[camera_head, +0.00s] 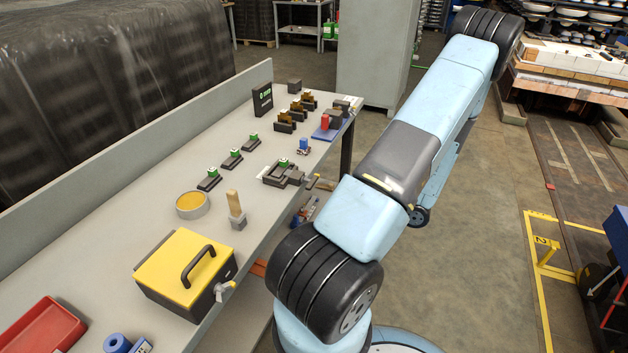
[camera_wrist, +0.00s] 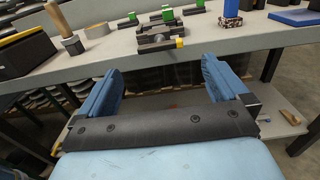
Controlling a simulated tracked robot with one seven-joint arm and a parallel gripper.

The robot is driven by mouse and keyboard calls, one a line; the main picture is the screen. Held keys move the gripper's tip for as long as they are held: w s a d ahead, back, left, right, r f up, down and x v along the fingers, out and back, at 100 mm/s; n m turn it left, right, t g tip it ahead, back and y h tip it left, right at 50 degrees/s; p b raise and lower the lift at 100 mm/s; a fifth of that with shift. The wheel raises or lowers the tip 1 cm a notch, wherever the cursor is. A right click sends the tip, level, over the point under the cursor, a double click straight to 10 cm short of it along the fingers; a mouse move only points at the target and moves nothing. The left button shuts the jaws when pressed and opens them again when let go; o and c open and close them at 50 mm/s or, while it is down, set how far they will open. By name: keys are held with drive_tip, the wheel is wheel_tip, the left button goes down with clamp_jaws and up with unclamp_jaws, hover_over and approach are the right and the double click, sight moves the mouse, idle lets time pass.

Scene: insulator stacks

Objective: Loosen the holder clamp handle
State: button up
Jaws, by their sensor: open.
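The dark holder (camera_head: 273,177) stands near the bench's front edge with a green-topped piece in it. Its clamp handle (camera_head: 312,182) sticks out at the front, with a yellow tip. In the wrist view the holder (camera_wrist: 153,37) is at the top middle, and the handle's yellow end (camera_wrist: 180,43) faces me. My gripper (camera_wrist: 161,78) has its two blue fingers wide apart with nothing between them. They point toward the bench and stand short of the holder, apart from the handle.
A wooden-handled brush (camera_head: 236,210), a round yellow tin (camera_head: 192,204) and a yellow-lidded box (camera_head: 186,272) with its own side lever stand left of the holder. Several green-topped pieces sit behind it. A blue pad (camera_head: 328,133) lies toward the far end. The bench edge (camera_wrist: 225,53) runs below the holder.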

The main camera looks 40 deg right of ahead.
sight(316, 181)
drive_tip(key=x, duration=1.1)
